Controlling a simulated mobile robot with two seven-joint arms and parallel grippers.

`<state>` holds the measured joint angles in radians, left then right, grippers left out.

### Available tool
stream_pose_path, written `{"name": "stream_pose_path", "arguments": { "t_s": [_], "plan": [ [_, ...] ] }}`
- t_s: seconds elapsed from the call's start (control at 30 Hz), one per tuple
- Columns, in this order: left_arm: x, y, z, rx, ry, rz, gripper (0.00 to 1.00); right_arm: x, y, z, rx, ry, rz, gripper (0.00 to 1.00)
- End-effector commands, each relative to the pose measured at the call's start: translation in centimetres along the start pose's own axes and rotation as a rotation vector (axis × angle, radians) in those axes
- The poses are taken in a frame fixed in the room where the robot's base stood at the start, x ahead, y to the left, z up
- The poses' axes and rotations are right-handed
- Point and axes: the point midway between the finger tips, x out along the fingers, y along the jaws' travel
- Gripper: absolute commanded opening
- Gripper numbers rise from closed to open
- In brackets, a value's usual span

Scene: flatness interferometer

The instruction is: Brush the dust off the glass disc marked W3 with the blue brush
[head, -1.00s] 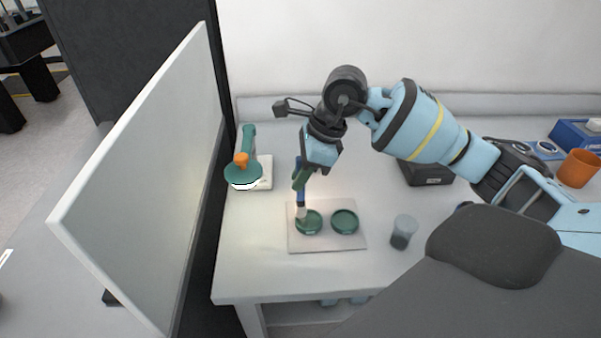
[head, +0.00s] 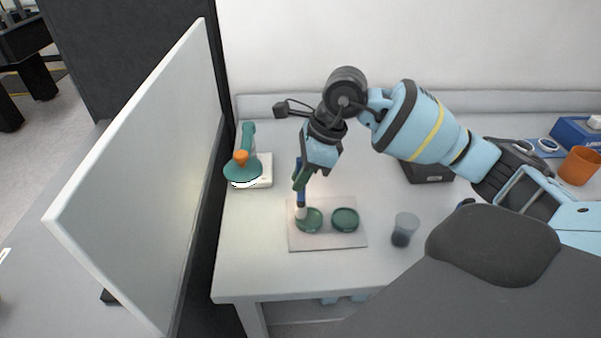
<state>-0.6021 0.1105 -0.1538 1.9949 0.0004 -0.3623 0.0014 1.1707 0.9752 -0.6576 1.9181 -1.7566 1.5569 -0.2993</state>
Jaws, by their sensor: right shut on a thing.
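My right gripper (head: 299,177) is shut on the blue brush (head: 301,198) and holds it upright, bristles down. The pale bristle end is at the upper left edge of the left green-rimmed disc (head: 311,222). I cannot tell whether the bristles touch it. A second, similar disc (head: 345,219) sits to its right. Both lie on a pale square mat (head: 329,241) on the table. The W3 mark is too small to read on either disc, and dust cannot be made out. My left gripper is not in view.
A grey cup (head: 404,230) stands right of the mat. A green lamp-like instrument (head: 243,167) with an orange knob is at the left. An orange pot (head: 579,166) and a blue box (head: 577,134) are far right. A pale upright panel (head: 150,170) borders the table's left. The table front is clear.

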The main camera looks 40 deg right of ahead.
Motion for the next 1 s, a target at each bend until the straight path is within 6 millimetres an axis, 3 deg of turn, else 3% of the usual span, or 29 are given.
{"name": "stream_pose_path", "arguments": {
  "t_s": [1.0],
  "plan": [
    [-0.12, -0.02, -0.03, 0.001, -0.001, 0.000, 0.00, -0.30, 0.83, -1.03, 0.000, -0.001, 0.000, 0.00]
  ]
}}
